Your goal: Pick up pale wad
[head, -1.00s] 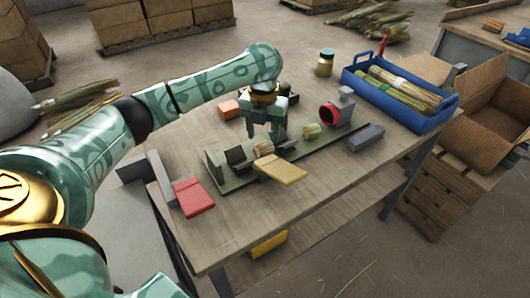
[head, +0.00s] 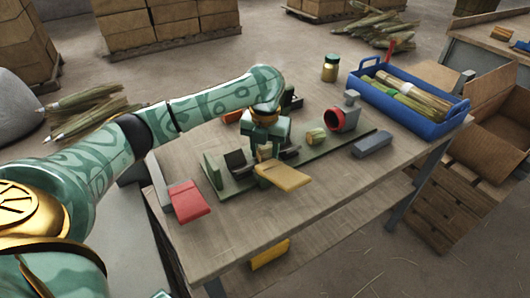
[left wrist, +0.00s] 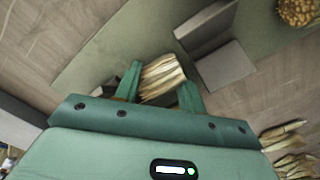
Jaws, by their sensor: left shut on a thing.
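The pale wad (left wrist: 162,77) is a short bundle of cream straw. In the left wrist view it sits between the two green fingers of my left gripper (left wrist: 160,88), which is shut on it. In the head view my left gripper (head: 266,140) points down over the green fixture board, and the wad (head: 264,153) is mostly hidden behind the fingers. My right gripper is not in view.
The green board (head: 345,142) carries dark V-blocks (head: 235,161) and a red-ringed part (head: 342,119). A yellow plate (head: 284,176) lies in front, a red block (head: 188,201) at left, a grey block (head: 372,143) at right. A blue tray (head: 438,130) holds straw bundles. The front tabletop is clear.

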